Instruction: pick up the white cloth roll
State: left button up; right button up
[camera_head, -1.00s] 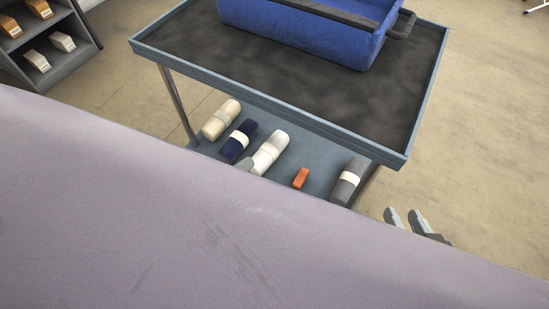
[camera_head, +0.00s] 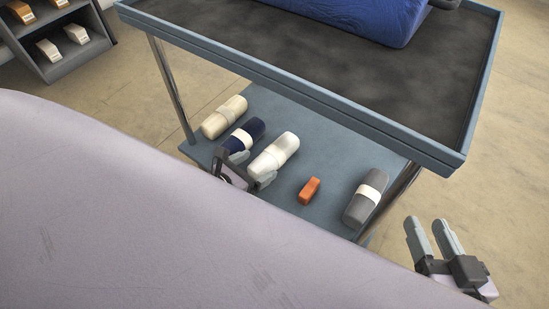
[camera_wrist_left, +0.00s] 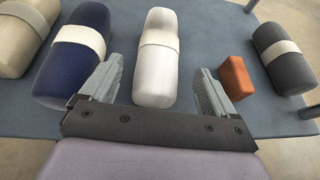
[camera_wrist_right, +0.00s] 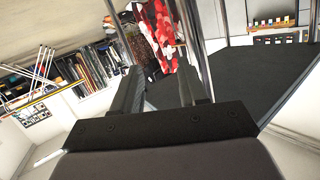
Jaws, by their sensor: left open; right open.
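The white cloth roll (camera_head: 274,155) lies on the cart's lower shelf, between the navy roll (camera_head: 243,138) and the orange block (camera_head: 309,190). In the left wrist view the white cloth roll (camera_wrist_left: 157,62) points away from me, with a white band around it. My left gripper (camera_head: 250,172) is open at the near end of the white roll. In its wrist view the left gripper's fingers (camera_wrist_left: 158,82) stand on either side of that near end, with gaps visible. My right gripper (camera_head: 434,238) is open and empty, right of the cart.
A cream roll (camera_head: 225,117) lies left of the navy roll, and a grey roll (camera_head: 367,197) lies at the shelf's right. Metal posts (camera_head: 172,85) stand at the corners.

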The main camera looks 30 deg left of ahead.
aim_at(263, 161)
pick_arm(q)
jog(key=b+x, duration=0.1)
jog(key=x, duration=0.2)
jog(key=shift+w+f+b, duration=0.1)
jog(key=shift+w+b, duration=0.2)
jog(key=shift+b, duration=0.05)
jog(key=shift+w, duration=0.3)
pick_arm(e)
jog(key=shift+s+d+r+n+t, duration=0.1)
jog(key=shift+s+d+n+t, duration=0.1)
jog(key=shift+d+n+t, duration=0.35)
jog(key=shift+d, duration=0.1)
pick_arm(q)
jog(key=c, duration=1.1)
pick_arm(e)
jog(key=shift+r, duration=0.1)
